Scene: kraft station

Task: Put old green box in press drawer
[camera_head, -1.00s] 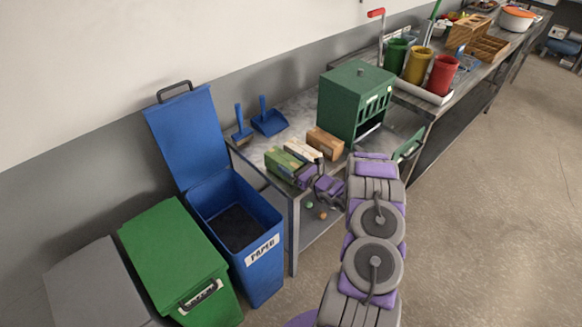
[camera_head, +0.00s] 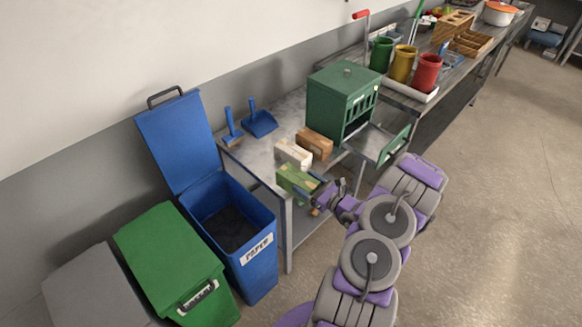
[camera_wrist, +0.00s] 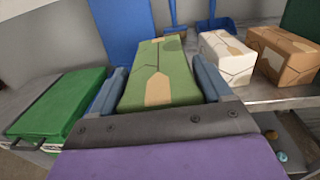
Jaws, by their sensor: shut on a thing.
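The old green box (camera_head: 297,181) has tan patches and is at the front edge of the metal table. My gripper (camera_head: 313,187) is shut on it, with a blue finger on each side. In the wrist view the green box (camera_wrist: 160,75) fills the space between the fingers of my gripper (camera_wrist: 160,88). I cannot tell whether the box still touches the table. The green press (camera_head: 343,98) stands on the table to the right and behind. Its drawer (camera_head: 378,145) is pulled out toward the front right. The drawer's inside is partly visible.
A white box (camera_head: 293,153) and a brown box (camera_head: 314,143) lie behind the green box. A blue brush (camera_head: 231,128) and dustpan (camera_head: 260,123) are at the back. An open blue bin (camera_head: 247,262) and a green bin (camera_head: 170,255) stand at the left. Floor at right is clear.

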